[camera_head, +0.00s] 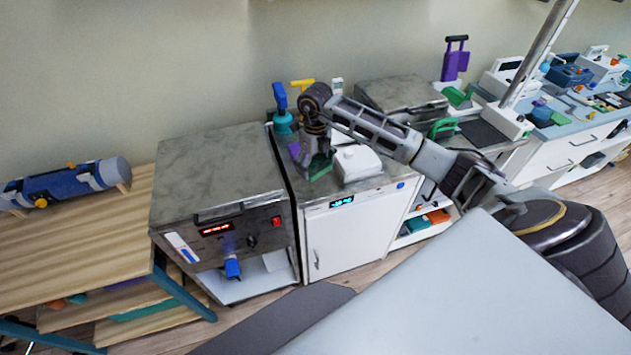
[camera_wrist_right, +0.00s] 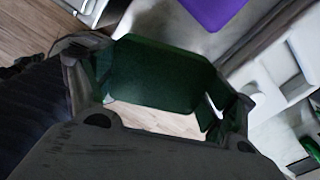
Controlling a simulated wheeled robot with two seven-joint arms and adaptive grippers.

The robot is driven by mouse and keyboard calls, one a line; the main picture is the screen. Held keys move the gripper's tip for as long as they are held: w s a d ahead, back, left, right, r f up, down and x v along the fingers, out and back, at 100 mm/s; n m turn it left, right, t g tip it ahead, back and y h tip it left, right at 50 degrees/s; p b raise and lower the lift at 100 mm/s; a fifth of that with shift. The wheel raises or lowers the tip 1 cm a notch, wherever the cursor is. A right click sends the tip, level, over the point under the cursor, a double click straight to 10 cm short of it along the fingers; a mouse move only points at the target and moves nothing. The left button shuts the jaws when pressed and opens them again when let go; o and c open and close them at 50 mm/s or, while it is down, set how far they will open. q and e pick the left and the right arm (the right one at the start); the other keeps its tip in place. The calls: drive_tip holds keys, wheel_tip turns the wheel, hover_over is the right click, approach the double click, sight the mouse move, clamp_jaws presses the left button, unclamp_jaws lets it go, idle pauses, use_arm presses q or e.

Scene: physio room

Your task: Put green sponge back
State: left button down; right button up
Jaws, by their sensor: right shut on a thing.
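My right gripper (camera_head: 316,158) reaches in from the right and points down above the top of the white-fronted cabinet (camera_head: 350,238). It is shut on a dark green block, which I take as the green sponge (camera_head: 320,168). In the right wrist view the green sponge (camera_wrist_right: 155,75) sits between the two fingers of the right gripper (camera_wrist_right: 160,85), and its broad face shows. Whether the sponge touches the cabinet top cannot be told. My left gripper is not in view.
A white box (camera_head: 358,163) stands just right of the gripper. A purple item (camera_head: 294,150) lies to its left, with a teal bottle (camera_head: 283,122) behind. A grey-topped unit (camera_head: 215,170) stands left; its top is bare. Green items (camera_head: 442,128) lie further right.

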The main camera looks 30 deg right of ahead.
sight(316, 186)
drive_tip(key=shift+f, duration=2)
drive_tip(key=shift+f+p, duration=0.5)
drive_tip(key=shift+f, duration=1.3)
drive_tip(key=shift+f, duration=0.2)
drive_tip(key=o, duration=0.9)
drive_tip(key=shift+r, duration=0.15)
